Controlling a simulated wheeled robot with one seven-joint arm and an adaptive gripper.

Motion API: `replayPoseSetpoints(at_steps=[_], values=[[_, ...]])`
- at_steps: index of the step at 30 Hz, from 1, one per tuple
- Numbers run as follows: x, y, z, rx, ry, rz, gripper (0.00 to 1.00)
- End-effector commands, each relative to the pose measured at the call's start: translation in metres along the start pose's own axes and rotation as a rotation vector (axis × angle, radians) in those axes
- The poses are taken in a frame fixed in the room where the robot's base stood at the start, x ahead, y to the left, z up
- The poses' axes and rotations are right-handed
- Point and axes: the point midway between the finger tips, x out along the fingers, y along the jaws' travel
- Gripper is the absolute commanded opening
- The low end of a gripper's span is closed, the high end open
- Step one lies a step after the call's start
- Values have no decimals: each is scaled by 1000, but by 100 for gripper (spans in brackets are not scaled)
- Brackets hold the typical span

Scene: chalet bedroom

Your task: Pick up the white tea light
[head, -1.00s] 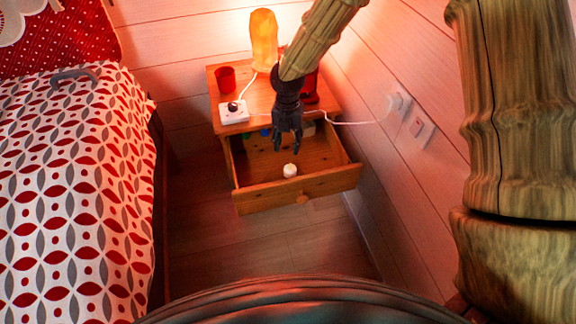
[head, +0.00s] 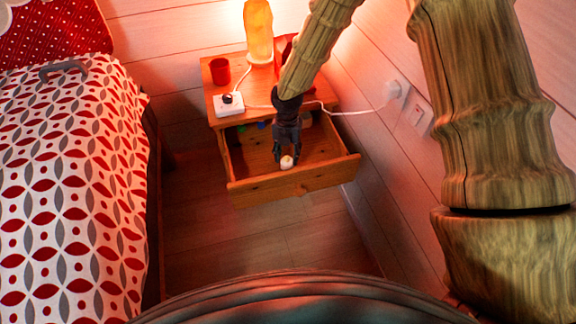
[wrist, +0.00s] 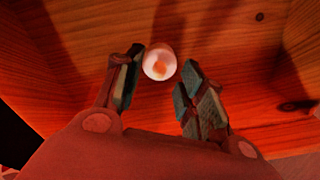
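The white tea light (head: 287,162) stands in the open drawer (head: 270,189) of the wooden nightstand, close to the drawer's front panel. My gripper (head: 287,157) is lowered into the drawer just behind it. In the wrist view my gripper (wrist: 158,88) is open, with its fingers spread apart. The tea light (wrist: 159,62) lies ahead of the gap between the fingertips, closer to the left finger. I cannot tell whether the left fingertip touches it.
Small coloured items sit at the back of the drawer. On the nightstand top are a red cup (head: 220,71), a white socket block (head: 229,105) and a glowing lamp (head: 258,32). A white cable crosses behind my gripper. The bed (head: 75,190) is at left, the wall at right.

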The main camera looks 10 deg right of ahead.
Motion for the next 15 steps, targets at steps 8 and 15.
replayPoseSetpoints(at_steps=[8,15], values=[[14,1,0,0,-1,1,40],[14,1,0,0,-1,1,12]])
